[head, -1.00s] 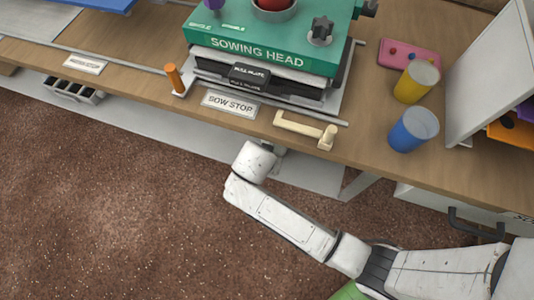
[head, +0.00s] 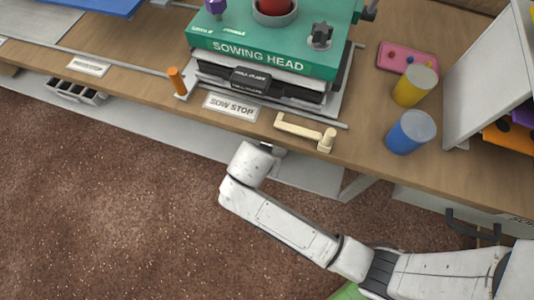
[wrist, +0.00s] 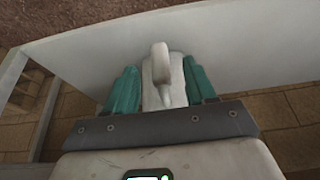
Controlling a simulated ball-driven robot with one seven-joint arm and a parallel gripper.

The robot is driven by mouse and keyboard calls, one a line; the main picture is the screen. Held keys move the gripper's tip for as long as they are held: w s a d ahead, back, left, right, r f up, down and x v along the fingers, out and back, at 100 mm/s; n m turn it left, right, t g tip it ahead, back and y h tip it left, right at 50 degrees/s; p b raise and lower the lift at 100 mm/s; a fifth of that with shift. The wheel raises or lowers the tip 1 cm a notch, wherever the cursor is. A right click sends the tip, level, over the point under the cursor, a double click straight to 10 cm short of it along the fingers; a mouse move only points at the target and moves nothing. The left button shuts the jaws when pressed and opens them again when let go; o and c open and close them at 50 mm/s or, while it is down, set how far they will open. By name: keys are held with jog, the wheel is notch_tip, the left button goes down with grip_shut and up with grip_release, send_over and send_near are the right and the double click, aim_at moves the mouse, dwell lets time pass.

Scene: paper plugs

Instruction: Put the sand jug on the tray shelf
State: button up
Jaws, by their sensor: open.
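In the wrist view a pale jug (wrist: 178,80) with an upright handle facing me sits between the two teal fingers of my gripper (wrist: 160,72). The fingers are open, one on each side of it; I cannot tell whether either touches it. Behind it is a broad pale grey surface (wrist: 250,45), which may be a shelf. In the head view my arm reaches to the bench's front edge, and the gripper and jug are hidden below that edge. I cannot tell which surface is the tray shelf.
The wooden bench (head: 365,160) carries a green sowing head (head: 250,50), a cream lever (head: 300,130), a yellow cup (head: 412,88), a blue cup (head: 410,133) and a pink plate (head: 405,57). A white upright panel (head: 485,75) stands at right. A pale lower shelf (head: 310,177) runs below the bench.

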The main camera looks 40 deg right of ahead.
jog(key=p+v, duration=0.1)
jog(key=v, duration=0.6)
jog(key=shift+r, duration=0.4)
